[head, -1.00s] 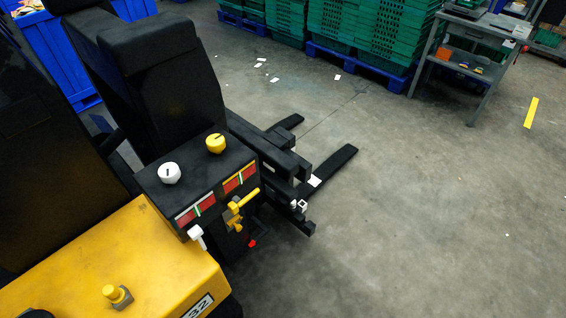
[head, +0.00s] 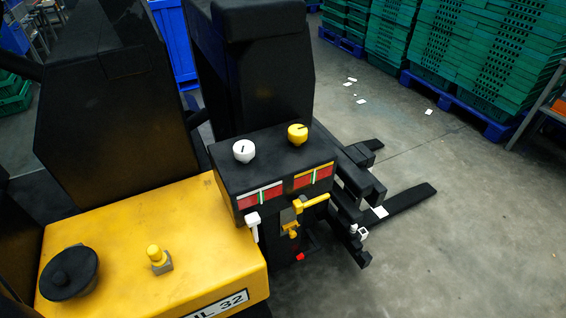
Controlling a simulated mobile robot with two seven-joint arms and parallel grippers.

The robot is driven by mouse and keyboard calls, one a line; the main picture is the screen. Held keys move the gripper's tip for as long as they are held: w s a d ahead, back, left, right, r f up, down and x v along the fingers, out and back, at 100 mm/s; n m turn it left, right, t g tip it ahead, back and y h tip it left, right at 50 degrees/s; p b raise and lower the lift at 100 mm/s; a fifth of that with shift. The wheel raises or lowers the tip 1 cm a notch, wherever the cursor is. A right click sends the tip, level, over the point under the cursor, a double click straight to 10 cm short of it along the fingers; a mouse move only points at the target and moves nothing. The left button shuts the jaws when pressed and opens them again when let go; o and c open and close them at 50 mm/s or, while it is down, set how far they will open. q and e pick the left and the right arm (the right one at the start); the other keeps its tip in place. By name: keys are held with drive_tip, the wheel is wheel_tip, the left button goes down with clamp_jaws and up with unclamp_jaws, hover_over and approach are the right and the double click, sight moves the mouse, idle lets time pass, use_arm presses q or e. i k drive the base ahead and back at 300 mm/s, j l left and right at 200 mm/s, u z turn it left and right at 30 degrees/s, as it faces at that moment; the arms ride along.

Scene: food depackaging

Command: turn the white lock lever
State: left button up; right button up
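The white lock lever (head: 253,223) hangs on the front face of a black control box (head: 228,184), below its left red gauge. A yellow lever (head: 314,200) is to its right on the same face, by a grey and yellow bracket. A white knob (head: 243,151) and a yellow knob (head: 297,134) sit on top of the box. Neither of my grippers shows in the head view, and nothing touches the white lever.
The box belongs to a forklift with a yellow body (head: 205,245), a black round knob (head: 69,272) and dark forks (head: 405,203). Stacked green crates (head: 480,70) stand on blue pallets at the back right.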

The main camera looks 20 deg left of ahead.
sight(252, 221)
drive_tip(key=u, duration=1)
